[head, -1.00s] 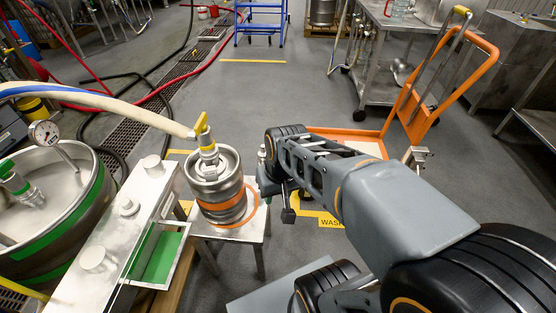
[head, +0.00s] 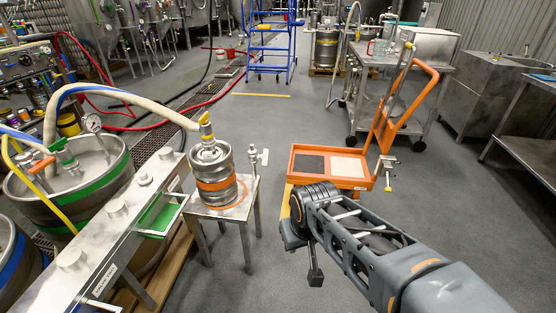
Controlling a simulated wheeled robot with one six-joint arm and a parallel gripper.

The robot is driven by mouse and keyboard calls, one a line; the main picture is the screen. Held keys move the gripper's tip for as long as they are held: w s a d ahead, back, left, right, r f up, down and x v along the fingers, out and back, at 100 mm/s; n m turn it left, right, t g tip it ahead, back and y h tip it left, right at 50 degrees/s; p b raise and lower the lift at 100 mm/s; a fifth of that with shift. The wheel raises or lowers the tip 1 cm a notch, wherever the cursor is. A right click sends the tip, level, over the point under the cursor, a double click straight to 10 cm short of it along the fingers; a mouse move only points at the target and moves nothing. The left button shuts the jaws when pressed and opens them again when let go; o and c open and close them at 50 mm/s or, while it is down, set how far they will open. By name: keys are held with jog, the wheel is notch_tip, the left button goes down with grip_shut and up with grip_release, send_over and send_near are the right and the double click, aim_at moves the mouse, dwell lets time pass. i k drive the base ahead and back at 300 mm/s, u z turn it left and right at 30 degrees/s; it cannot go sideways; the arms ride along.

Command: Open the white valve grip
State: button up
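A small pale valve grip (head: 264,157) shows at the right edge of the small metal stand, on a short upright fitting (head: 253,160). It is too small to tell its exact position. Other pale lever-like handles (head: 103,305) stick out from the long steel manifold at the left, one near its labelled front end. I cannot tell which grip is the task's. My gripper (head: 315,276) hangs dark and small below my wrist, right of the stand and in front of the orange cart. It is apart from the fittings; its fingers are not clear.
A keg with an orange band (head: 214,183) stands on the metal stand (head: 240,205), with a hose on its yellow-handled coupler. Large kegs (head: 75,170) stand at the left. An orange cart (head: 330,178) stands behind my arm. Grey floor is clear between stand and arm.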

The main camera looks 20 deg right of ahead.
aim_at(264, 156)
jog(key=z, duration=1.4)
jog(key=i, duration=1.1)
jog(key=u, duration=2.55)
jog(key=i, duration=0.5)
jog(key=u, duration=0.05)
